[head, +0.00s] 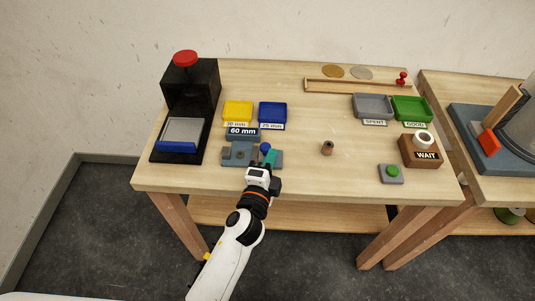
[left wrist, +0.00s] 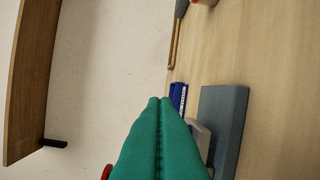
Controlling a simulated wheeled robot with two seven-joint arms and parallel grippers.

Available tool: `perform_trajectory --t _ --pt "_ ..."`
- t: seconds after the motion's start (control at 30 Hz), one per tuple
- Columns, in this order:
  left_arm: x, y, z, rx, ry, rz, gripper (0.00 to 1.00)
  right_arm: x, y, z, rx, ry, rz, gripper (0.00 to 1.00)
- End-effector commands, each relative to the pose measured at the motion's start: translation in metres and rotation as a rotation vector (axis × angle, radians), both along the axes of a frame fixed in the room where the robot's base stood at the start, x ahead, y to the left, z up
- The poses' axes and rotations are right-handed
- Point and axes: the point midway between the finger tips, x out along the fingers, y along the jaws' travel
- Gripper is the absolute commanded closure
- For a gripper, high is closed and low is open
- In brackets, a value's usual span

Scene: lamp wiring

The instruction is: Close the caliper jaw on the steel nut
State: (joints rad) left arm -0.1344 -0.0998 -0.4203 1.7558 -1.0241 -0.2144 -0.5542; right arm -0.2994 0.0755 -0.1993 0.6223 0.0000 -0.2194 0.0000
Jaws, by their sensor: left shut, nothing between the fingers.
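The caliper (head: 230,160) is a blue-grey base on the table with a "60 mm" sign (head: 243,132) behind it. Small grey parts sit on it; I cannot tell the steel nut apart from the jaws at this size. A blue knob (head: 265,147) stands at its right part. My left gripper (head: 270,156) has teal fingers, shut and empty, at the caliper's right end beside the knob. In the left wrist view the shut fingers (left wrist: 160,125) point ahead, with a blue-grey slab (left wrist: 226,115) and a pale block (left wrist: 201,137) to their right. Contact cannot be told. My right gripper is not in view.
Yellow (head: 238,111) and blue (head: 272,112) trays stand behind the caliper. A black press with a red knob (head: 186,58) is at left.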

Motion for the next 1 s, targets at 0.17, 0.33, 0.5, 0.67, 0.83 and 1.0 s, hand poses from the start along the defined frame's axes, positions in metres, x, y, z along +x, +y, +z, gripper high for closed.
perform_trajectory --t 0.17,0.33,0.5,0.67,0.83,1.0 --pt "-0.002 -0.002 0.000 -0.001 -0.001 -0.001 1.00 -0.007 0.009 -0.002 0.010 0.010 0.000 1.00" --pt "-0.002 -0.002 0.000 0.000 -0.001 -0.001 1.00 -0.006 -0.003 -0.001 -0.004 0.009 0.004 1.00" --pt "-0.001 0.002 0.000 0.001 0.000 0.000 1.00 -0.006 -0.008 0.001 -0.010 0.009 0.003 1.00" --pt "-0.001 0.026 0.001 0.005 0.001 0.002 1.00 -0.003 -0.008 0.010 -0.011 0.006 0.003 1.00" --pt "-0.001 0.038 0.000 0.001 -0.001 0.000 1.00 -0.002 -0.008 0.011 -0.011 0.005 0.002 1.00" --pt "-0.001 0.038 0.000 0.000 -0.001 -0.001 1.00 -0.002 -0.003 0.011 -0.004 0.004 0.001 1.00"
